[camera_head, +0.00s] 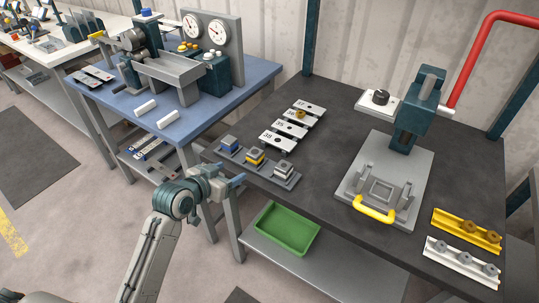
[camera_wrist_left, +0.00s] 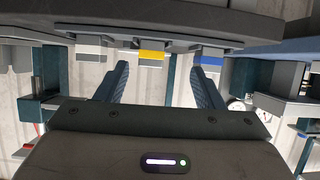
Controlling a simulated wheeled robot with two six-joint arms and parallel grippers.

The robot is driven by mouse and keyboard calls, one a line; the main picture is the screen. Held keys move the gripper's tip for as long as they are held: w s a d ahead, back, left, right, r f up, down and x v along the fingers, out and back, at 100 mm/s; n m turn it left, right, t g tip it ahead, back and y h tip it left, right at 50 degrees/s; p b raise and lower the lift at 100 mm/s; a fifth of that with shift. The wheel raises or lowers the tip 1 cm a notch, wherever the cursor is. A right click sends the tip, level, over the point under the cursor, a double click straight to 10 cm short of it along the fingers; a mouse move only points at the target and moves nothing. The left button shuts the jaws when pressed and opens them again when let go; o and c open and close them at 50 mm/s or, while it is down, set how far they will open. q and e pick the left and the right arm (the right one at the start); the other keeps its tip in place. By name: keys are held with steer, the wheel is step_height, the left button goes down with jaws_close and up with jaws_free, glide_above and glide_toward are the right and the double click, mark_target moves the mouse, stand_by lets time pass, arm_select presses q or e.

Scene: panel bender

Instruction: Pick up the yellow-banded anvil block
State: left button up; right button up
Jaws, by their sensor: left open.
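The yellow-banded anvil block (camera_head: 255,158) stands in the middle of a grey holder (camera_head: 268,176) near the left edge of the dark bench. A blue-banded block (camera_head: 229,144) and a white-banded block (camera_head: 284,170) stand on either side of it. My left gripper (camera_head: 232,183) is open and empty, in front of the holder and apart from the blocks. In the left wrist view, the yellow-banded block (camera_wrist_left: 152,56) shows between the two open fingers (camera_wrist_left: 160,88), beyond them; the blue-banded block (camera_wrist_left: 208,60) shows by the right finger. My right gripper is out of view.
Numbered plates (camera_head: 283,139) lie behind the holder. A press (camera_head: 405,120) with a yellow handle (camera_head: 374,209) stands to the right. Yellow (camera_head: 467,231) and white (camera_head: 461,262) racks sit at the far right. A green bin (camera_head: 287,231) is on the lower shelf. A blue table (camera_head: 190,122) stands left.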

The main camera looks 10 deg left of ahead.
mark_target(251, 158)
arm_select(q)
steer(key=shift+m+h, duration=0.3)
steer(key=w+d, duration=0.2)
steer(key=w, duration=0.1)
steer(key=w+d+p, duration=0.1)
steer(key=w, duration=0.1)
steer(key=shift+w+d, duration=0.1)
steer(key=shift+w, duration=0.2)
steer(key=p+x, duration=0.1)
steer(key=x, duration=0.2)
steer(key=shift+w+f+p, duration=0.15)
steer(key=shift+p, duration=0.15)
steer(key=shift+w+d+f, duration=0.1)
steer(key=shift+w+f, duration=0.05)
steer(key=shift+w, duration=0.15)
steer(key=shift+f, duration=0.1)
steer(key=c, duration=1.3)
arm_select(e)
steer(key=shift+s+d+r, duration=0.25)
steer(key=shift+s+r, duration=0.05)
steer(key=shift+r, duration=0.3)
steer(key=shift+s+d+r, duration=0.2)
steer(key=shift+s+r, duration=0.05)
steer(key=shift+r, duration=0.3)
